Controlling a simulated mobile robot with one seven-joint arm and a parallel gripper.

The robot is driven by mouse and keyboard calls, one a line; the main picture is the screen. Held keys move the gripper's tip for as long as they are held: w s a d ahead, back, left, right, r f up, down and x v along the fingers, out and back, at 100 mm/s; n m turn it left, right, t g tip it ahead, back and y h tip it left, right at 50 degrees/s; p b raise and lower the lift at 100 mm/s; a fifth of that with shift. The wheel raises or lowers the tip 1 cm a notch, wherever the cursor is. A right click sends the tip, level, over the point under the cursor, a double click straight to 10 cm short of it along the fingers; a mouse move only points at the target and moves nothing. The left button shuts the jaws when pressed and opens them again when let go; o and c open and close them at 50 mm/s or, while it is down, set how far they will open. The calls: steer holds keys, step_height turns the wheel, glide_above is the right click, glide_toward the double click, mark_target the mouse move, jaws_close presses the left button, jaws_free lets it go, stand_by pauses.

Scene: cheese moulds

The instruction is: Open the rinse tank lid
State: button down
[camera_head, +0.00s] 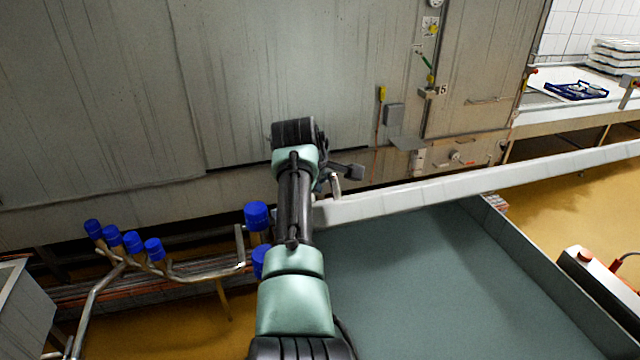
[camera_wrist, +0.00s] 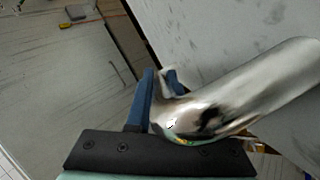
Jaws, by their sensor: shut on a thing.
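A large grey-green surface (camera_head: 430,270) with raised edges, seemingly the rinse tank, fills the lower right of the head view. A pale metal rail (camera_head: 480,180) runs along its far side. I cannot tell clearly which part is the lid. My gripper (camera_head: 338,180) is at the rail's left end, with my arm reaching from below. In the wrist view my gripper's blue fingers (camera_wrist: 162,88) are shut on a small pale metal piece, seemingly a handle. A shiny rounded metal bar (camera_wrist: 250,90) passes beside them. The grip is partly hidden.
A streaked metal wall (camera_head: 290,60) stands close behind my gripper. Pipes with blue caps (camera_head: 133,242) lie at left. A box with a red button (camera_head: 590,270) is at right. A blue crate (camera_head: 576,90) rests on a far counter. Yellow floor shows between.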

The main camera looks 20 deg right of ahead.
steer(key=shift+a, duration=0.1)
steer(key=c, duration=0.8)
jaws_free()
steer(key=shift+s, duration=0.1)
steer(key=b+v, duration=0.4)
steer(key=v, duration=0.9)
steer(key=shift+r+b, duration=0.1)
steer(key=shift+b, duration=0.3)
